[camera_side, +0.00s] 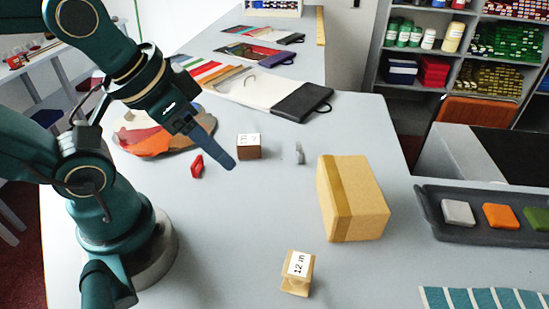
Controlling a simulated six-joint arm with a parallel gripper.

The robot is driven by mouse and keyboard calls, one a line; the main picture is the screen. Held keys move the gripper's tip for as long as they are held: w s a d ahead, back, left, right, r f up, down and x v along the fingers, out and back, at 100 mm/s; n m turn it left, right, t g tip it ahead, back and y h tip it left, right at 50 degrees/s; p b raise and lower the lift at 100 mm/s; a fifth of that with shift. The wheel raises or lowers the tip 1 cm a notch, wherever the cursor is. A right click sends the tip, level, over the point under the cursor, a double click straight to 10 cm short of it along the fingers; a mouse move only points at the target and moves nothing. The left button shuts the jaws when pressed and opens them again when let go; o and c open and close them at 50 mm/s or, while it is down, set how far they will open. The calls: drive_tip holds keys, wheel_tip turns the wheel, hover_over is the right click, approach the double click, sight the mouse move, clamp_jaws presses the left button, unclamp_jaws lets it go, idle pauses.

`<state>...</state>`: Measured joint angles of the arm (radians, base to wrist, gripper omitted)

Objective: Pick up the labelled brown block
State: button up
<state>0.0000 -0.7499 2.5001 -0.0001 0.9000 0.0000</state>
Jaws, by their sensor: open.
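A small dark brown block (249,153) stands on the grey counter near the middle of the view. It has a white label on top with dark marks that I cannot read with certainty. My gripper (228,162) hangs just left of the brown block, pointing down and to the right. Its jaws are open, with a dark flat finger showing. Nothing shows between the jaws. A tan block (297,286) with a white label reading "12 in" stands nearer the camera.
A cardboard box (352,198) stands right of the brown block. A small red piece (197,166) lies left of the gripper, and a small grey piece (299,154) stands between block and box. A dark tray (480,235) holds coloured squares at right. The front middle counter is mostly clear.

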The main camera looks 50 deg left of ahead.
drive_tip(key=o, duration=0.5)
